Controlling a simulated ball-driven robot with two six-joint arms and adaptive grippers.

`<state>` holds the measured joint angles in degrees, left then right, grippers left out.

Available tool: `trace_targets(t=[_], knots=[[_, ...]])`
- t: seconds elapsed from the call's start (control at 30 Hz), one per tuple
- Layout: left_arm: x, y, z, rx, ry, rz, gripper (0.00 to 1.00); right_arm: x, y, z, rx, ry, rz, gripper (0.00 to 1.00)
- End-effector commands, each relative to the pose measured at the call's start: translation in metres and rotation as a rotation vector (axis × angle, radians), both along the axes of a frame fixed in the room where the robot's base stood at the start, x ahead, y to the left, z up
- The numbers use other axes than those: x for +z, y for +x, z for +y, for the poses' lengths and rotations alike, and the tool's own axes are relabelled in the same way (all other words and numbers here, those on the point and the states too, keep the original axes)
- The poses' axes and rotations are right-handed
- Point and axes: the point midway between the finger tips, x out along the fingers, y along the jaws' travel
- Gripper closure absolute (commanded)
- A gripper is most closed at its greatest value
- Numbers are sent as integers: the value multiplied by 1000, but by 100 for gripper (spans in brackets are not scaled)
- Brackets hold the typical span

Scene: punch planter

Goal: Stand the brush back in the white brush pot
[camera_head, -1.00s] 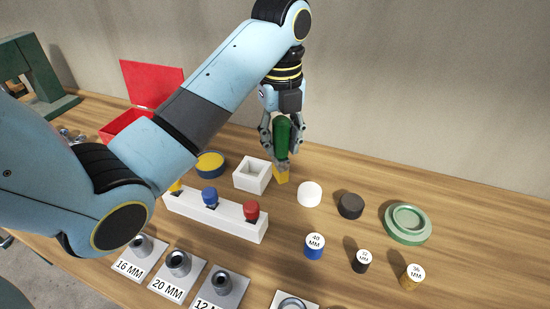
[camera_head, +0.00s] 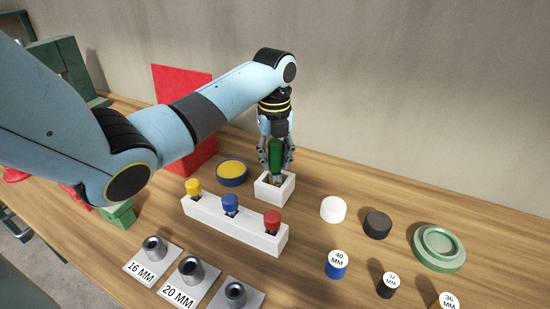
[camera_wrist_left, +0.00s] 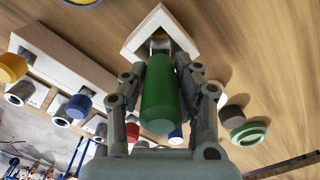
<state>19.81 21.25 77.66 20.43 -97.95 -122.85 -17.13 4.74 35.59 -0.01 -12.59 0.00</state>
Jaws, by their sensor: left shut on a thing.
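The brush has a green handle (camera_head: 276,155) and is held upright by my left gripper (camera_head: 275,164), which is shut on it. Its lower end is inside the opening of the square white brush pot (camera_head: 274,194). In the left wrist view the green handle (camera_wrist_left: 170,98) lies between the fingers, with the white pot (camera_wrist_left: 137,38) beyond it. The bristles are mostly hidden by the pot and fingers, so I cannot tell whether the brush touches the pot floor. My right gripper is not in view.
A white rack (camera_head: 236,226) with yellow, blue and red handled tools stands in front. A round tin with yellow contents (camera_head: 231,172) is left of the pot. White (camera_head: 333,209) and black (camera_head: 377,224) discs and a green dish (camera_head: 438,248) are to the right.

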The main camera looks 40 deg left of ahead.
Motion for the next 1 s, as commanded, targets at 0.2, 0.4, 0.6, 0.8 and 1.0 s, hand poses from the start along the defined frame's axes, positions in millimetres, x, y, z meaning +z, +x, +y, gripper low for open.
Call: trace_targets(t=[0.2, 0.4, 0.6, 0.8, 1.0], knots=[[-6, 0, 0, 0, 1, 0, 100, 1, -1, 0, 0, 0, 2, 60], [-9, 0, 0, 0, 1, 0, 100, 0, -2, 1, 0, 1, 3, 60], [-9, 0, 0, 0, 1, 0, 47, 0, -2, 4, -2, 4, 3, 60], [-8, 0, 0, 0, 1, 0, 47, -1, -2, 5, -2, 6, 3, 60], [3, 1, 0, -1, 2, -3, 47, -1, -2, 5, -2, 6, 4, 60]])
